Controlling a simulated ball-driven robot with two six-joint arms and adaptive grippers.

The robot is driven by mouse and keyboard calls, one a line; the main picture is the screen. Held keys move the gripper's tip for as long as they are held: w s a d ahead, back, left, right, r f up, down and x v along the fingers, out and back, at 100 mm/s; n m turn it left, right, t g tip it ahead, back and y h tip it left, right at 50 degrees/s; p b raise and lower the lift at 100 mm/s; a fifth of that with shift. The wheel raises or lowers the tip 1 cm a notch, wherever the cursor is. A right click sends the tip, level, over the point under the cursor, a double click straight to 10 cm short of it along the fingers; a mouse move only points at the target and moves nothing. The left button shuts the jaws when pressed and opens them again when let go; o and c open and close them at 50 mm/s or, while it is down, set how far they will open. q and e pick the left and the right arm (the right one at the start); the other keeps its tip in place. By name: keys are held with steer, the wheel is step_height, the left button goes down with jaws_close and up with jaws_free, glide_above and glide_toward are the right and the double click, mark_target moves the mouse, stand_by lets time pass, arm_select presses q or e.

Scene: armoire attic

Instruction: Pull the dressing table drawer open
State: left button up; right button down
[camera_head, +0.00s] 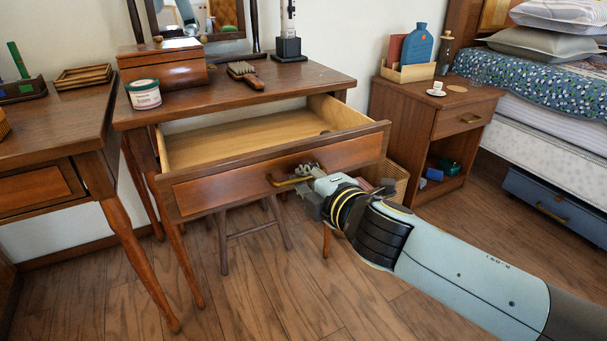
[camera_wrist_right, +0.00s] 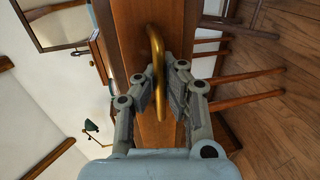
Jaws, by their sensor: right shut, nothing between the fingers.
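The dressing table (camera_head: 320,78) stands in the middle of the head view. Its drawer (camera_head: 220,193) is pulled well out, with the pale wooden inside showing. The drawer front has a curved brass handle (camera_head: 284,182), which also shows in the right wrist view (camera_wrist_right: 157,42). My right gripper (camera_head: 308,172) is at the right part of this handle, and its fingers (camera_wrist_right: 166,92) partly overlap the handle in the wrist view. It is shut with nothing held between the fingers. Whether the fingers touch the handle is hard to tell. My left gripper is not in view.
A wooden box (camera_head: 160,72), a jar (camera_head: 144,94) and a brush (camera_head: 245,73) stand on the tabletop. A stool (camera_head: 255,230) is under the drawer, and a wicker basket (camera_head: 396,175) is behind my right gripper. A nightstand (camera_head: 466,110) and bed are at the right.

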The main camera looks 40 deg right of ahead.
steer(key=c, duration=1.4)
jaws_free()
steer(key=shift+s, duration=0.1)
steer(key=v, duration=1.1)
steer(key=shift+s, duration=0.35)
steer(key=shift+r, duration=0.15)
